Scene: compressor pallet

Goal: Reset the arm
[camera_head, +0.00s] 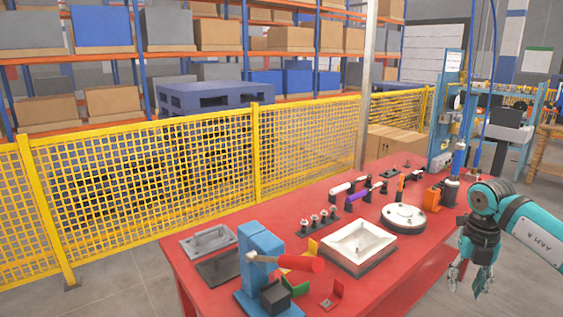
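My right arm (500,210) is teal and black and comes in from the right edge. Its gripper (468,283) hangs pointing down, off the right side of the red table (195,288). Its fingers are spread apart with nothing between them. It touches nothing that I can see. My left arm and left gripper do not show.
The table holds a white tray (329,252), a round white part (403,214), a blue press with a red handle (300,263), and several small tools. A yellow mesh fence (160,178) runs behind it. Grey floor lies at the lower right.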

